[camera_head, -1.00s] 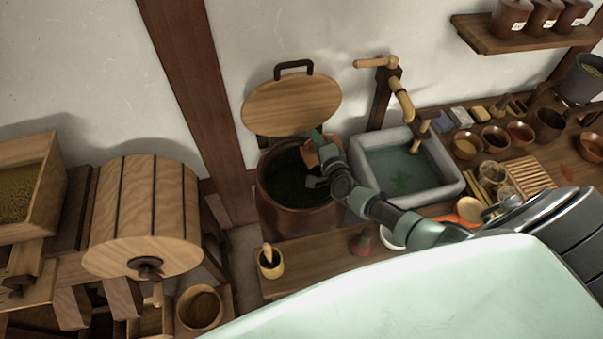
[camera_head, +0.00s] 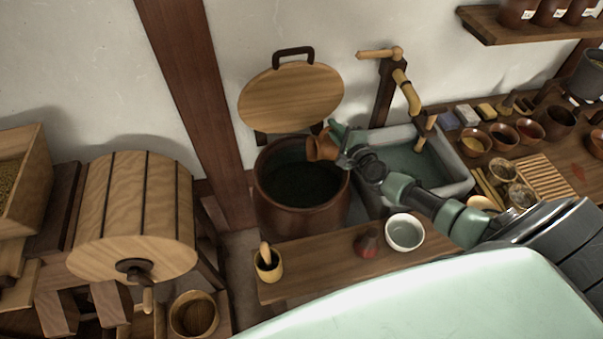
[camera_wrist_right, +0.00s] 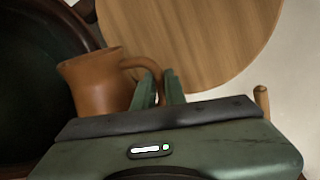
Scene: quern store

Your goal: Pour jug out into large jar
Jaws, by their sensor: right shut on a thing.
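The jug (camera_head: 321,148) is a small orange-brown clay vessel with a handle. My right gripper (camera_head: 339,137) is shut on its handle, as the right wrist view also shows, with the jug (camera_wrist_right: 98,82) at left of the fingers (camera_wrist_right: 160,88). The large jar (camera_head: 303,220) is a wide, dark brown pot with a dark inside. The jug is over the right part of its rim, tilted in the head view, with its mouth towards the left. No stream shows from it. My left gripper is not in view.
The round wooden lid (camera_head: 291,97) stands upright behind the jar. A stone basin (camera_head: 452,175) with a tap (camera_head: 407,90) is at right. A white bowl (camera_head: 404,232), a red-brown bottle (camera_head: 367,241) and a yellow cup (camera_head: 268,266) stand on the counter in front.

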